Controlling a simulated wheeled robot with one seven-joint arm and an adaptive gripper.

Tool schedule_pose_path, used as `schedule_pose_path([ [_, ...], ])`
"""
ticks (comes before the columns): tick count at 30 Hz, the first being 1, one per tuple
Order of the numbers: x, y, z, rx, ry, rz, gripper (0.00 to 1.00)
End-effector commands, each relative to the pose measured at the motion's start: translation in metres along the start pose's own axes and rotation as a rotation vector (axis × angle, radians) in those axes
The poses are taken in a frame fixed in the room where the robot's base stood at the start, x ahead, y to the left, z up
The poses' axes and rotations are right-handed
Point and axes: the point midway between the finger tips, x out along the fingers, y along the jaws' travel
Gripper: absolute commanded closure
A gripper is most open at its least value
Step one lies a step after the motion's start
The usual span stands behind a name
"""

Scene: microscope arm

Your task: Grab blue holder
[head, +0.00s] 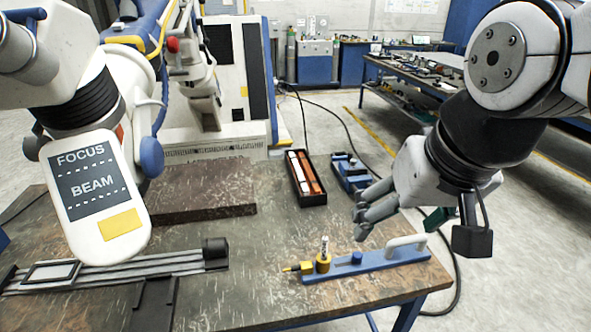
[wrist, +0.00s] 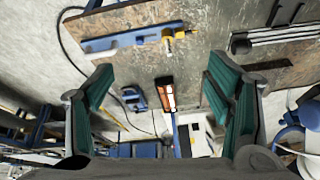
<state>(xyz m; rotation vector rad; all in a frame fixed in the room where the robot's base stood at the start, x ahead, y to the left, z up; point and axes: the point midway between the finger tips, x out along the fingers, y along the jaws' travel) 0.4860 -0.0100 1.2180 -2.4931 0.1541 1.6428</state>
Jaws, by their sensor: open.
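A long blue holder (head: 385,262) lies near the right front edge of the table, with a white handle at its right end and a yellow part with a small upright cylinder at its left. It also shows at the top of the wrist view (wrist: 125,38). A smaller blue fixture (head: 350,173) sits at the table's back right; it also shows in the wrist view (wrist: 133,98). My gripper (head: 364,212) is above the table, apart from both blue things. In the wrist view, its green-padded fingers (wrist: 160,85) are wide apart with nothing between them.
A black tray (head: 294,184) with white and orange pieces stands left of the smaller blue fixture. Dark rails (head: 110,272) and a brown slab (head: 200,190) are on the left. A white focus/beam device (head: 95,195) overhangs the table's left part. The table's middle is clear.

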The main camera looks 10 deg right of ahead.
Motion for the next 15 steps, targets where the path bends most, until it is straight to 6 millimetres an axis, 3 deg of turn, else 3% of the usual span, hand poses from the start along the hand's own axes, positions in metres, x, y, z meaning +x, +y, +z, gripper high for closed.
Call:
schedule_pose_path([
  [1, 0.022, 0.003, -0.015, 0.078, -0.031, 0.007, 0.27],
  [6, 0.078, 0.016, -0.058, 0.373, -0.112, 0.040, 0.27],
  [15, 0.195, 0.057, -0.116, 0.886, -0.224, 0.158, 0.27],
])
